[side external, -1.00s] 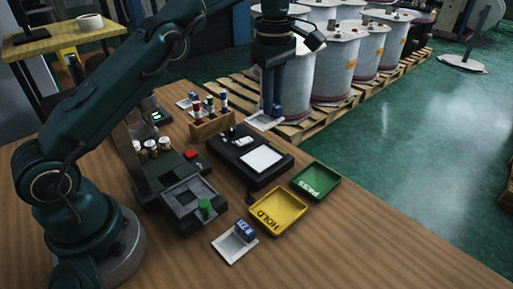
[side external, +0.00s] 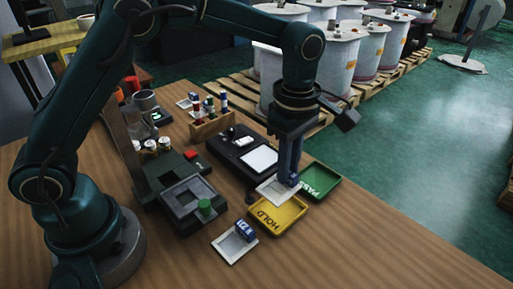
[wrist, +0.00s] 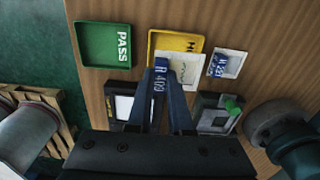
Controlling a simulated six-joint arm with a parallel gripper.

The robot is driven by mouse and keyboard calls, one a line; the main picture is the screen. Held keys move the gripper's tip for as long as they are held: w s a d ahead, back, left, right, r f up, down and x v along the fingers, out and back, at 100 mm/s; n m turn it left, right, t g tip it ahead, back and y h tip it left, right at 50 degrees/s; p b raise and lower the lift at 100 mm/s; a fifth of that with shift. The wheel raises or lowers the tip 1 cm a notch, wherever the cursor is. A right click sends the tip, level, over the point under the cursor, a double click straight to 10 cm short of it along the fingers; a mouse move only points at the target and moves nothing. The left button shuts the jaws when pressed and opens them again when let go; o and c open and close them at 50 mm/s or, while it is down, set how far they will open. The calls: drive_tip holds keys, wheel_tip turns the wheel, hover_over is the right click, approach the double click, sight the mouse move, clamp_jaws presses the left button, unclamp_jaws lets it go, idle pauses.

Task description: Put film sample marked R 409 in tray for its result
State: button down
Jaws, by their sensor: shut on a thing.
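My gripper (side external: 288,178) is shut on the blue tab of a film sample (side external: 272,190), a white-framed square. In the wrist view the tab reads R 409 (wrist: 159,78), and its film (wrist: 187,68) shows a faint mark that I cannot make out. The sample hangs over the far edge of the yellow HOLD tray (side external: 281,220), near the green PASS tray (side external: 322,193). In the wrist view it covers part of the HOLD tray (wrist: 165,42), while the PASS tray (wrist: 98,45) shows empty. Height above the trays is hard to tell.
Another blue-tabbed sample (side external: 233,248) lies on the table beside the HOLD tray. A black device with a lit white panel (side external: 259,159), a grey fixture with a green knob (side external: 204,206) and a rack of bottles (side external: 209,122) stand behind. The front right of the table is clear.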

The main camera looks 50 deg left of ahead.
drive_tip(key=shift+d, duration=0.2)
drive_tip(key=shift+f, duration=2.65)
drive_tip(key=shift+f, duration=0.2)
drive_tip(key=shift+c, duration=0.9)
unclamp_jaws()
drive_tip(key=shift+r, duration=0.1)
drive_tip(key=shift+r, duration=3.45)
